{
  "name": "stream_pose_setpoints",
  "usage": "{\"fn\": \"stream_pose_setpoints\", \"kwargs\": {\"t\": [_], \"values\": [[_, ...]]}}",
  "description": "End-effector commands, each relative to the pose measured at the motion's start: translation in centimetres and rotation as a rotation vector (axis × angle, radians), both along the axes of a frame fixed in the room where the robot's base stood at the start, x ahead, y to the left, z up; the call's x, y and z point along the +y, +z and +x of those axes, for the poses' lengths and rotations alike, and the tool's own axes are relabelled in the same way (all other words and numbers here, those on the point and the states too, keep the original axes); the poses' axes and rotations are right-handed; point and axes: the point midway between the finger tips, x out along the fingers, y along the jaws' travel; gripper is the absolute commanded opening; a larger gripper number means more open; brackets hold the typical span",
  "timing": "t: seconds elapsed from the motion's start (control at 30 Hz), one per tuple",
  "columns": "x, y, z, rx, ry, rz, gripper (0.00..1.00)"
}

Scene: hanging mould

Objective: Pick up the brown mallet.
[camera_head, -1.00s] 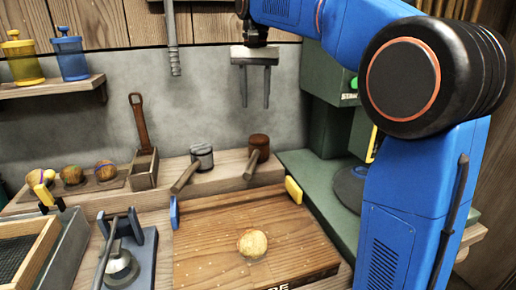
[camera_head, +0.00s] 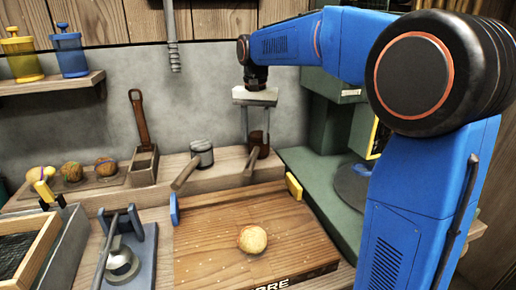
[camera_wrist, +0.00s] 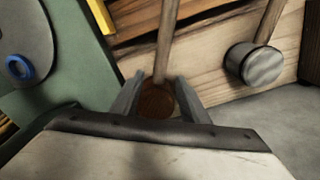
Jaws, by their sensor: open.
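The brown mallet (camera_head: 257,142) lies on the raised wooden ledge at the back, its handle slanting forward and left. My gripper (camera_head: 255,141) is open with its fingers pointing down, one on each side of the mallet's head in the head view. In the wrist view the brown head (camera_wrist: 157,101) shows between the two open fingers (camera_wrist: 158,88), and its handle runs up the picture. I cannot tell whether the fingers touch the head.
A grey-headed mallet (camera_head: 201,154) lies left of the brown one. A green machine (camera_head: 325,190) stands close on the right. A wooden board (camera_head: 215,240) with a round ball (camera_head: 252,239) is in front. A wooden box (camera_head: 144,168) stands further left.

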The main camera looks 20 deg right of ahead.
Motion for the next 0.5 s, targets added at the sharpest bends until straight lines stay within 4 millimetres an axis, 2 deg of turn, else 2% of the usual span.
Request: {"fn": "stream_pose_setpoints", "kwargs": {"t": [0.3,0.5], "values": [[-0.1,-4.0,0.2,0.002,0.0,0.0,0.41],[-0.1,-4.6,0.3,0.001,0.0,0.0,0.41]]}}
